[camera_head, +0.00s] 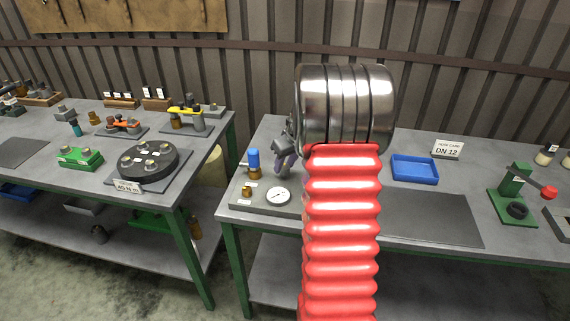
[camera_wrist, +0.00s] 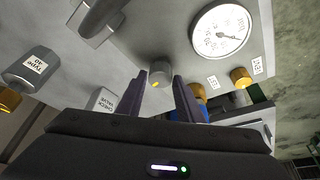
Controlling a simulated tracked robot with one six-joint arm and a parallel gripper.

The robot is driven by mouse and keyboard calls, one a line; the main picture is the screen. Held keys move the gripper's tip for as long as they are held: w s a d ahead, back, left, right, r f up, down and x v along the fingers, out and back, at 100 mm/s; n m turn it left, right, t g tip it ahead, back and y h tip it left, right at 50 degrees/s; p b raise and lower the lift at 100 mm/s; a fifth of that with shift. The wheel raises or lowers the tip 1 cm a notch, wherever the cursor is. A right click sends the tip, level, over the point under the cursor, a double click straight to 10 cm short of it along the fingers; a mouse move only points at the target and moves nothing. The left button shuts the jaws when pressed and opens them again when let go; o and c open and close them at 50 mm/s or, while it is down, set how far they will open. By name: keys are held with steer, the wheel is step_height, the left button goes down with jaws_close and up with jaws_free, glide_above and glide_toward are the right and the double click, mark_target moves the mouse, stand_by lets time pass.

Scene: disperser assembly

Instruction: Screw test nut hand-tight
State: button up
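My gripper (camera_wrist: 159,80) points at the test block (camera_wrist: 130,45) with its two dark purple fingers apart. In the head view my gripper (camera_head: 287,162) is above the back of the bench station, partly hidden by my red arm. The gauge also shows in the head view (camera_head: 278,196).
A blue-capped fitting (camera_head: 253,160) stands left of my gripper. A blue tray (camera_head: 414,169) and a green hand press (camera_head: 513,196) stand to the right on the bench. A grey mat (camera_head: 430,218) lies empty. In the wrist view, a labelled grey block (camera_wrist: 36,66) is at left.

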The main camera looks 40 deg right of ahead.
steer(key=c, duration=0.7)
steer(key=shift+o, duration=0.2)
steer(key=shift+m, duration=0.5)
steer(key=shift+a+m+g+h, duration=0.1)
steer(key=shift+m+g+h, duration=0.2)
steer(key=shift+m+h, duration=0.8)
steer(key=shift+f+m+g, duration=0.1)
steer(key=shift+m+g, duration=0.3)
steer(key=shift+m, duration=2.1)
steer(key=o, duration=1)
steer(key=shift+o, duration=0.2)
